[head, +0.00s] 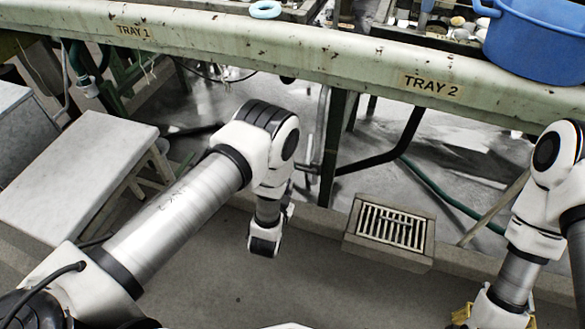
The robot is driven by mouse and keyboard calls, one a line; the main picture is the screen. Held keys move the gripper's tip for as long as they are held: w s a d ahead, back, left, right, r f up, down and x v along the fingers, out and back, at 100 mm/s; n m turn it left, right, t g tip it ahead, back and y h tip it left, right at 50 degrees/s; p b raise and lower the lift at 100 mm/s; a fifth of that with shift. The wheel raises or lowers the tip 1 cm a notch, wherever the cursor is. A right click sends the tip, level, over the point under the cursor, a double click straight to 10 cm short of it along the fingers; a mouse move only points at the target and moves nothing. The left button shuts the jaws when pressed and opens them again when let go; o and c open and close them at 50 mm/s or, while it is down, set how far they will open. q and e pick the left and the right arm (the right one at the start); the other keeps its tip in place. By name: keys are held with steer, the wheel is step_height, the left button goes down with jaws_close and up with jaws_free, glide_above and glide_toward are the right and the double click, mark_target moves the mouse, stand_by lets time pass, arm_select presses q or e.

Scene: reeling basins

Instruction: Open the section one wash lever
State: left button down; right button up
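I cannot make out a wash lever for certain. A thin grey upright pipe (318,140) with small fittings stands below the green trough, just right of my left wrist; I cannot tell whether a lever is on it. My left gripper (265,243) hangs pointing down over the grey floor, in front of the trough. Its fingers are too small and hidden to read, and I see nothing held. My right gripper (495,315) is at the bottom right, partly cut off by the frame edge, with yellow parts showing beside it.
The green trough (300,58), labelled TRAY 1 and TRAY 2, crosses the top. A blue basin (535,45) and pale blue ring (265,9) sit on it. A grey bench (75,175) stands left. A floor drain grate (392,227) lies between my arms.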

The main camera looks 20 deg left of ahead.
arm_select(q)
steer(key=b, duration=0.4)
glide_above(303, 169)
steer(key=s+a, duration=0.2)
steer(key=s, duration=0.2)
step_height(303, 169, down, 3)
steer(key=f, duration=0.1)
steer(key=f+b, duration=0.1)
steer(key=w+a+f+b, duration=0.1)
steer(key=shift+a+f+n, duration=0.15)
steer(key=shift+f+n, duration=0.3)
steer(key=shift+n, duration=0.05)
steer(key=d+f+n+t+h+b, duration=0.1)
steer(key=d+f+n+h+b, duration=0.3)
steer(key=n, duration=0.8)
step_height(303, 169, down, 4)
steer(key=h+b, duration=0.2)
steer(key=b, duration=0.1)
steer(key=shift+f, duration=0.15)
steer(key=shift+d, duration=0.25)
